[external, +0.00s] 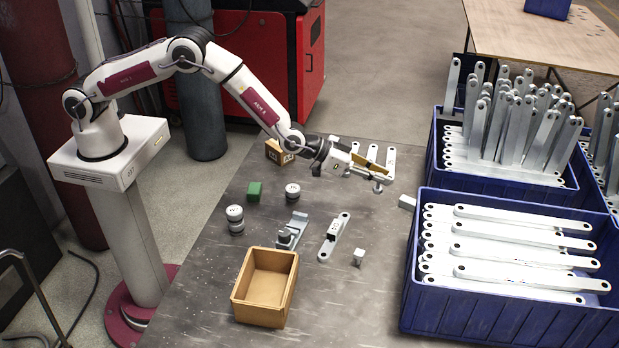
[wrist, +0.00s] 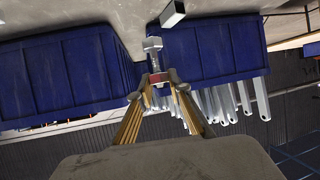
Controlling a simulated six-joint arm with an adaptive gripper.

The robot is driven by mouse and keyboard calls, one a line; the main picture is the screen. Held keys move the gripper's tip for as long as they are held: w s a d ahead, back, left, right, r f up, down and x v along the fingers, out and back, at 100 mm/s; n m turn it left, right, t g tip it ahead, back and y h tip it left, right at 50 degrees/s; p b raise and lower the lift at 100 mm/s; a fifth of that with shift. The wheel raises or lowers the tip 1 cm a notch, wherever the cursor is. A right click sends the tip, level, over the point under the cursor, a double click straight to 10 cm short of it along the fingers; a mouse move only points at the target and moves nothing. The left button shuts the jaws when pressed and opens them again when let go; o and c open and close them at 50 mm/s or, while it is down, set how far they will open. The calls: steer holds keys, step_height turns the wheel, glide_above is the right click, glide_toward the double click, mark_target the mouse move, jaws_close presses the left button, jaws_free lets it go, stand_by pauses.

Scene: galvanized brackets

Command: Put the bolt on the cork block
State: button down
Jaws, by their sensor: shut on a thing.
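My gripper (external: 382,174) is over the far right part of the grey table in the external view. Its tan fingers point right and slightly down. In the wrist view the gripper (wrist: 157,82) is shut on a silver bolt (wrist: 153,46), whose head sticks out beyond the fingertips. A small red patch shows between the fingertips. In the external view the bolt is small and hard to make out at the fingertips.
An open tan box (external: 240,292) stands at the front. Blue crates of metal bars (external: 412,290) stand at the right. A green block (external: 254,191), round grey pieces (external: 235,214), metal brackets (external: 330,238) and small grey blocks (external: 407,202) lie on the table (external: 335,300). Its front right is clear.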

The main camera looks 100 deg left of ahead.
steer(key=s+a+r+n+y, duration=0.1)
steer(key=s+a+r+y, duration=0.15)
steer(key=a, duration=0.85)
steer(key=s+a+n+g+y, duration=0.2)
steer(key=s+a+n, duration=0.2)
steer(key=s+a, duration=1.5)
steer(key=shift+s+a+r+y, duration=0.2)
steer(key=shift+a+r+y, duration=0.15)
steer(key=shift+a+r, duration=0.1)
steer(key=shift+f, duration=0.2)
steer(key=shift+f, duration=2.95)
steer(key=shift+f, duration=0.1)
steer(key=shift+f, duration=1.8)
